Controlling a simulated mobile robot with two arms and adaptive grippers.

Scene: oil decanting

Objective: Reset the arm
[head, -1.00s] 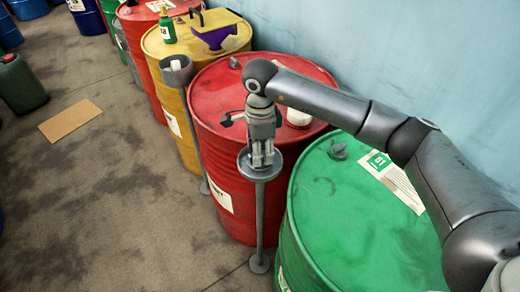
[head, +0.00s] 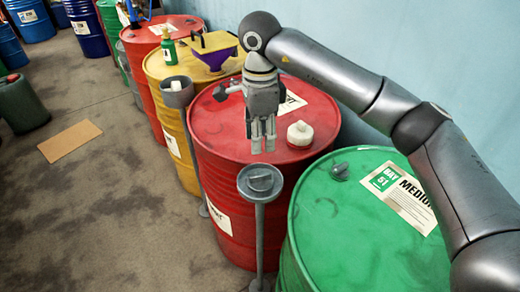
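My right arm comes in from the right, over the green drum (head: 350,225). A dark grey cap-like piece lies in the stand's dish. My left gripper is not in view.
A white-and-red cap (head: 300,134) sits on the red drum. A yellow drum (head: 165,67) bears a purple funnel (head: 212,54) and a green bottle (head: 169,48). A second grey stand (head: 178,92) holds a white item. Cardboard (head: 69,140) lies on open floor at left.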

